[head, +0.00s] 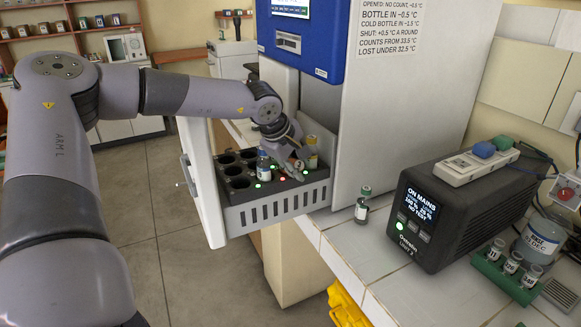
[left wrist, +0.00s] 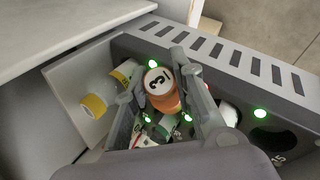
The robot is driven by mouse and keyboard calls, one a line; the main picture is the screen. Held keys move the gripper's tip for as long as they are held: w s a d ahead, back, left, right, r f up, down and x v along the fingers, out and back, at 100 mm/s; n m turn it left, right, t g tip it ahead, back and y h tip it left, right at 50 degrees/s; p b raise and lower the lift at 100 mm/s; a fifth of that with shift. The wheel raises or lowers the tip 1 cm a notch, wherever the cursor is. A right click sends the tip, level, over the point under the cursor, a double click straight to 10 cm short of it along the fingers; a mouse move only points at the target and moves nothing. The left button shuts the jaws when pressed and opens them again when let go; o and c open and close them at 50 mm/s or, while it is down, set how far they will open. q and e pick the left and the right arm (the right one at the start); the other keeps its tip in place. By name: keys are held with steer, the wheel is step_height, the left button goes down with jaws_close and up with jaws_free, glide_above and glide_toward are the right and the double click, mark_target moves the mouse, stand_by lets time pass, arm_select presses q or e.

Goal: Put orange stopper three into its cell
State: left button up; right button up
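The orange stopper (left wrist: 167,91), with a 3 on its pale top, shows between my left fingertips in the left wrist view. My left gripper (left wrist: 161,72) appears shut on it, with one finger against each side. In the head view my left gripper (head: 297,163) is over the right part of the pulled-out incubator drawer (head: 276,208). A small orange patch shows at its tips there. The drawer has several round dark cells; an empty one (left wrist: 272,140) is at the right of the wrist view. What lies directly under the stopper is partly hidden. My right gripper is not in view.
A blue-capped bottle (head: 263,166) and a yellow-topped bottle (head: 312,153) stand in the drawer beside the gripper. A black power unit (head: 445,215) and a green vial rack (head: 507,278) are at right.

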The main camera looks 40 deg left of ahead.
arm_select(q)
jaws_close()
steer(key=shift+r, duration=0.15)
